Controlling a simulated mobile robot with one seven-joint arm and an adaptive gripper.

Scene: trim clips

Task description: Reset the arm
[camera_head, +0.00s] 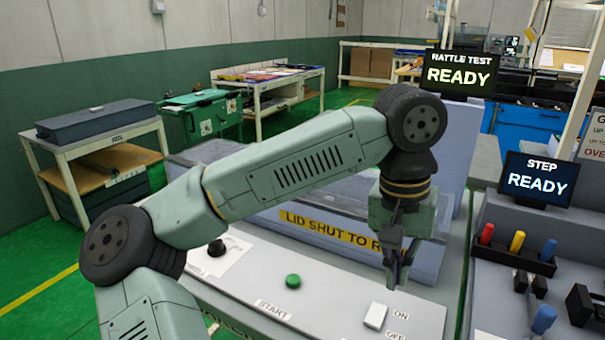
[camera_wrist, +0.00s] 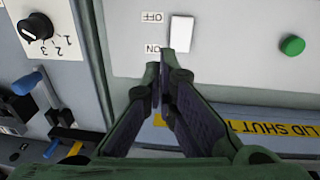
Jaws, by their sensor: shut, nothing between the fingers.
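My gripper (camera_head: 398,284) points down over the front panel of the rattle test machine, in the head view just above and behind the white ON/OFF rocker switch (camera_head: 375,315). In the wrist view the fingertips of my gripper (camera_wrist: 162,72) are together with nothing between them, close to the ON side of the rocker switch (camera_wrist: 181,32). A gap to the switch seems to show, but I cannot tell how high the fingers are. My arm is bent and reaches across the panel from the lower left.
The green START button (camera_head: 293,281) and a black knob (camera_head: 217,248) sit left on the panel. The yellow lid label (camera_head: 330,231) is behind. Screens (camera_head: 460,74) and (camera_head: 538,180) read READY. Right are coloured-handled tools (camera_head: 517,241); the wrist view shows a numbered dial (camera_wrist: 37,26).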

